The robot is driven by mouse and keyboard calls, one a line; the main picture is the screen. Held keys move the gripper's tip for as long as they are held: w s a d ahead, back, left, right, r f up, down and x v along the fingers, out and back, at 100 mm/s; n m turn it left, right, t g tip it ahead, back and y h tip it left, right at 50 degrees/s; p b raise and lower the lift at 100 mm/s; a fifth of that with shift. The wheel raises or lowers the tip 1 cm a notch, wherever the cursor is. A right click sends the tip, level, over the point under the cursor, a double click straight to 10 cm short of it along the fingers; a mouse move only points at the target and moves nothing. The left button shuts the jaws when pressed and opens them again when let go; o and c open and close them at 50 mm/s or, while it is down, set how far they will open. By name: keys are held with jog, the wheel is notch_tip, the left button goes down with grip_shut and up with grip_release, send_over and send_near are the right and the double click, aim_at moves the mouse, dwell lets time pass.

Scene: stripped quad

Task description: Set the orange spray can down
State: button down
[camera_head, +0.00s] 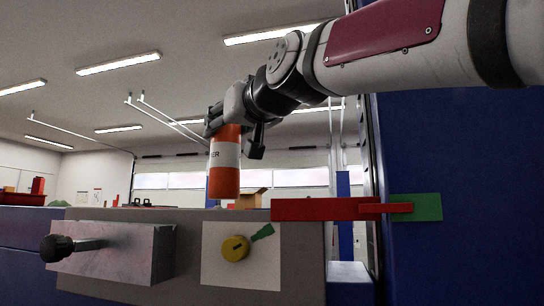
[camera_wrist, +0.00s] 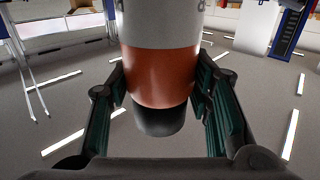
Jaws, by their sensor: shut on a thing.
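The orange spray can (camera_head: 224,180), with a white label band, is upright in the head view, below the end of my arm. My gripper (camera_head: 226,128) is shut on its upper part. In the wrist view the can (camera_wrist: 160,75) is between the two fingers of my gripper (camera_wrist: 162,118), its dark end towards the palm. In the head view the can's lower end appears slightly above the line of the grey bench edge (camera_head: 120,214). I cannot tell how far above a surface it is, as the bench top is seen almost edge-on.
A cardboard box (camera_head: 249,199) is just right of the can. A red bin (camera_head: 20,199) is at the far left. A red bar (camera_head: 318,209) and a green plate (camera_head: 428,207) are to the right, before a tall blue cabinet (camera_head: 460,150). A black knob (camera_head: 57,248) juts from the front.

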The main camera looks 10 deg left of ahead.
jog(key=shift+f, duration=0.9)
jog(key=c, duration=0.8)
grip_release()
jog(key=shift+f, duration=0.1)
jog(key=shift+s+d+r, duration=0.1)
jog(key=shift+r, duration=0.1)
jog(key=b+v, duration=0.3)
jog(key=v, duration=0.8)
jog(key=shift+s+d, duration=0.25)
